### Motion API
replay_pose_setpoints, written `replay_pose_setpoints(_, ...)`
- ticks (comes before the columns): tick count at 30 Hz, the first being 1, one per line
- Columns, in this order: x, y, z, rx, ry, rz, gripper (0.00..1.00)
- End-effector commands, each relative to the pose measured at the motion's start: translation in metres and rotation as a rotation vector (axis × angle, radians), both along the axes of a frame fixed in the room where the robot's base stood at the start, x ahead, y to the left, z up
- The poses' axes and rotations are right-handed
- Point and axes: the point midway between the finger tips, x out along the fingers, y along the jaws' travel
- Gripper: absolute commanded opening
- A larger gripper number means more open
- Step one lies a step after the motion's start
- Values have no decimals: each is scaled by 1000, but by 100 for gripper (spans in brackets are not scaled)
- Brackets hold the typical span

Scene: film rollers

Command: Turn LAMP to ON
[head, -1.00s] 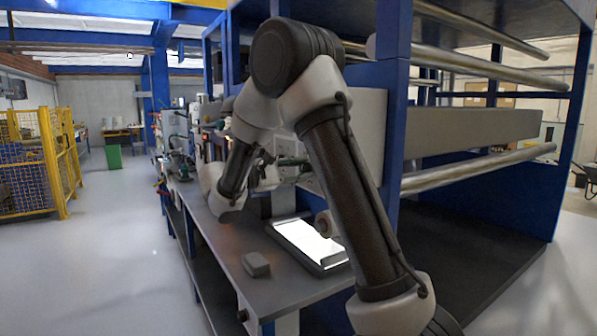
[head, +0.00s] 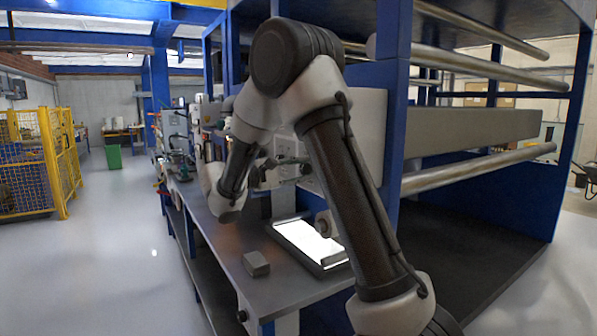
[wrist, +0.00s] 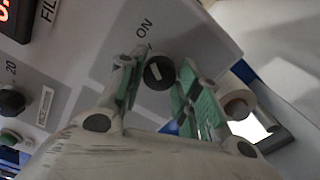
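A round black knob (wrist: 158,73) with a short white mark is on a grey panel in the wrist view. The word ON is printed just above it. Its name label is not visible, and I cannot tell its exact setting. My gripper (wrist: 163,64) is open, with one green-padded finger on each side of the knob. Gaps show between the knob and both fingers; I cannot tell how deep the fingers reach. In the head view my gripper (head: 278,170) is small and partly hidden by my arm, close to the machine's front.
A bright white light panel (head: 305,238) and a grey block (head: 256,264) are on the bench (head: 232,248). Open floor lies left.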

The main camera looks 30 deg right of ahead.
Motion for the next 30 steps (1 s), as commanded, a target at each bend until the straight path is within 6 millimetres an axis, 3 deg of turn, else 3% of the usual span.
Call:
replay_pose_setpoints(1, 0, 0, 0, 0, 1, 0, 45)
replay_pose_setpoints(3, 0, 0, 0, 0, 1, 0, 54)
replay_pose_setpoints(14, 0, 4, 0, 0, 1, 2, 54)
replay_pose_setpoints(17, 0, 17, 0, 0, 0, 3, 54)
replay_pose_setpoints(30, -3, 106, 0, 0, 1, 2, 54)
